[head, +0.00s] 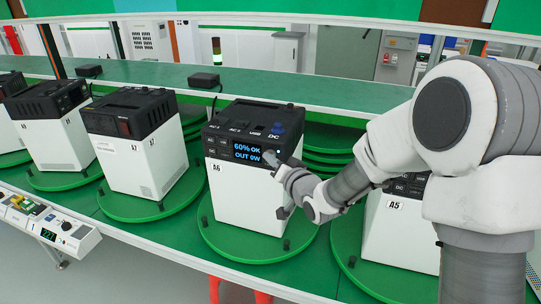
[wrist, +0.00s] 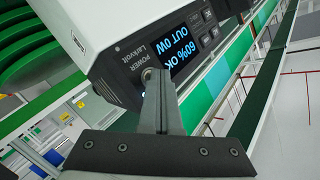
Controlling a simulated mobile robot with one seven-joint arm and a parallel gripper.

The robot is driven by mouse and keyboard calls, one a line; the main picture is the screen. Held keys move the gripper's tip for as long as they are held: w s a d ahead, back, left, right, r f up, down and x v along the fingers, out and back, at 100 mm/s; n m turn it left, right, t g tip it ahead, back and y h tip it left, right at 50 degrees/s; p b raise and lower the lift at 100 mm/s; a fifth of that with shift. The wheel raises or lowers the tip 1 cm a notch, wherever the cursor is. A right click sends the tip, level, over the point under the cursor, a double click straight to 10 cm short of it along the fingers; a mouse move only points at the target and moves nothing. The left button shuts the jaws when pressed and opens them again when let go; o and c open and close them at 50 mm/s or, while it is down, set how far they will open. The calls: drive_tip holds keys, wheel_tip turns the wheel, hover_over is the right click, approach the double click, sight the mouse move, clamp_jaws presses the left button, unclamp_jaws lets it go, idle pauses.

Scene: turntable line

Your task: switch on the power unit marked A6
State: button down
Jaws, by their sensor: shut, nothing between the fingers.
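The power unit marked A6 (head: 245,190) is a white box with a black top, standing on a green round turntable (head: 260,253). Its display (head: 247,153) is lit and reads "60% OK" and "OUT 0W"; the same display (wrist: 182,46) shows rotated in the wrist view. My gripper (head: 282,168) is shut and empty at the right end of the unit's front panel. In the wrist view the closed fingertips (wrist: 154,76) are at the round button (wrist: 148,73) beside the word POWER, partly covering it. Whether they touch it I cannot tell.
Unit A5 (head: 393,230) stands close on the right, partly behind my arm. Unit A7 (head: 140,165) and another unit (head: 55,135) stand to the left on their own turntables. A green shelf (head: 290,92) runs behind. A small control box (head: 65,232) is at the front left.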

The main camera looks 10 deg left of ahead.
drive_tip(key=shift+s, duration=0.1)
drive_tip(key=shift+s+b, duration=0.4)
drive_tip(key=shift+s, duration=0.25)
drive_tip(key=s, duration=0.1)
drive_tip(key=s+b, duration=0.1)
drive_tip(key=s, duration=0.1)
drive_tip(key=s+b, duration=0.1)
drive_tip(key=s, duration=0.1)
drive_tip(key=shift+a, duration=0.25)
idle(0.7)
